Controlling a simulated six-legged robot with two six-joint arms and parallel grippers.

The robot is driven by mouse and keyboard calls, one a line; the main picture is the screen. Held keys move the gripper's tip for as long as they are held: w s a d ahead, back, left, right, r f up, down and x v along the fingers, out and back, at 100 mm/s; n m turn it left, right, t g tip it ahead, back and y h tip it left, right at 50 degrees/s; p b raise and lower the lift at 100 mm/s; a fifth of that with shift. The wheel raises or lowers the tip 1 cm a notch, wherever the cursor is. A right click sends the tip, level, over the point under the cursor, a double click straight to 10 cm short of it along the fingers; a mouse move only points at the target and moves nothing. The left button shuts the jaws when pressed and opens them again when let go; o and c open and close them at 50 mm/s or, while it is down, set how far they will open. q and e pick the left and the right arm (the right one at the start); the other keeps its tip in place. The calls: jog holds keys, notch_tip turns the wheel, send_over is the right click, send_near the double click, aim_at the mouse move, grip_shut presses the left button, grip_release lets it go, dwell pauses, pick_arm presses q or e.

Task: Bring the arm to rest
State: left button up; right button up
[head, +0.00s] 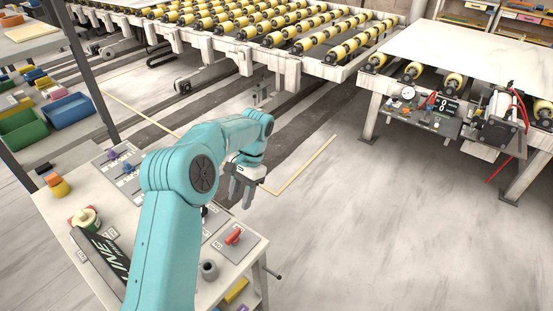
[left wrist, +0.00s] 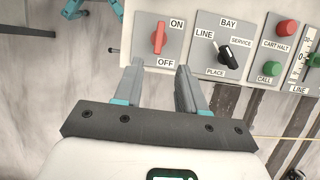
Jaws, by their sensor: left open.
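My left arm (head: 175,210) is teal and reaches in from the lower left of the head view, bent at the elbow. My left gripper (head: 241,197) hangs at its end, fingers pointing down, by the right side of the workbench (head: 60,205). The left wrist view shows the same gripper (left wrist: 160,72) with its two fingers apart and nothing between them. Beyond the fingertips is a panel with a red switch (left wrist: 158,38) between ON and OFF labels, and a black selector knob (left wrist: 225,53). The right gripper is not in view.
In the head view, the red switch (head: 233,236) is on the bench near the gripper. A roller conveyor (head: 290,40) spans the back. A white slab (head: 480,50) lies on rollers at the right, with a gauge (head: 408,92) below. The floor (head: 390,220) in front is clear.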

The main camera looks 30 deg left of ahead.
pick_arm(q)
jog(key=shift+m+t+h, duration=0.3)
jog(key=shift+t+h, duration=0.2)
jog(key=shift+h, duration=0.1)
jog(key=d+f, duration=0.2)
jog(key=f, duration=0.1)
jog(key=d+f, duration=0.2)
jog(key=f, duration=0.1)
jog(key=d+f, duration=0.3)
jog(key=shift+s+d+f, duration=0.1)
jog(key=shift+s, duration=0.25)
jog(key=s+d+f+t+h, duration=0.15)
jog(key=s+d+f, duration=0.25)
jog(key=d+f, duration=0.55)
jog(key=s+d+f+n+t+h, duration=0.1)
jog(key=s+d+f+n, duration=0.1)
jog(key=s+d, duration=0.45)
jog(key=s+d+f+n+t+h, duration=0.15)
jog(key=s+d, duration=0.25)
jog(key=s, duration=0.5)
notch_tip(320, 180, down, 7)
jog(key=b, duration=0.6)
jog(key=shift+w+a+r+y+b, duration=0.15)
jog(key=shift+w+y+b, duration=0.1)
jog(key=shift+y+b, duration=0.15)
jog(key=shift+s, duration=0.1)
